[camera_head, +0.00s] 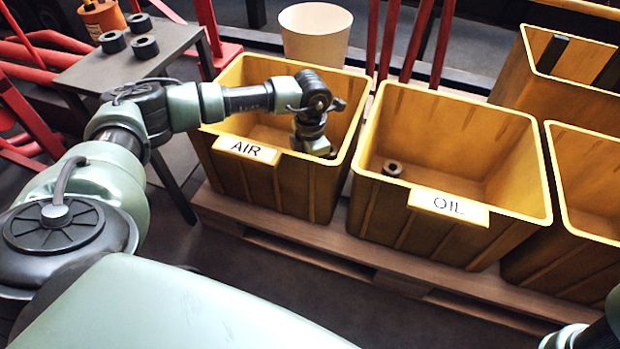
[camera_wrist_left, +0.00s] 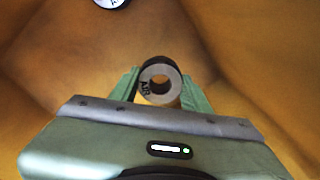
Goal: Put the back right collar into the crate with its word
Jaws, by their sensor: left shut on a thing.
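My left arm reaches down into the yellow crate labelled AIR (camera_head: 330,185). My left gripper (camera_wrist_left: 162,92) is shut on a dark ring-shaped collar (camera_wrist_left: 161,68), whose pale end face bears a word that looks like AIR. In the head view the left gripper (camera_head: 318,148) is low inside the AIR crate, and the held collar is mostly hidden. Another collar (camera_head: 392,168) lies in the crate labelled OIL (camera_head: 400,215). Three dark collars (camera_head: 145,46) stand on the grey side table (camera_head: 75,75). My right gripper is out of view.
The crates stand on a wooden pallet (camera_head: 290,245). More yellow crates (camera_head: 590,185) are at the right, their labels not visible. A pale bin (camera_head: 316,35) stands behind the AIR crate. Red pipes and frames fill the left. A small white round thing (camera_wrist_left: 110,3) shows in the wrist view.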

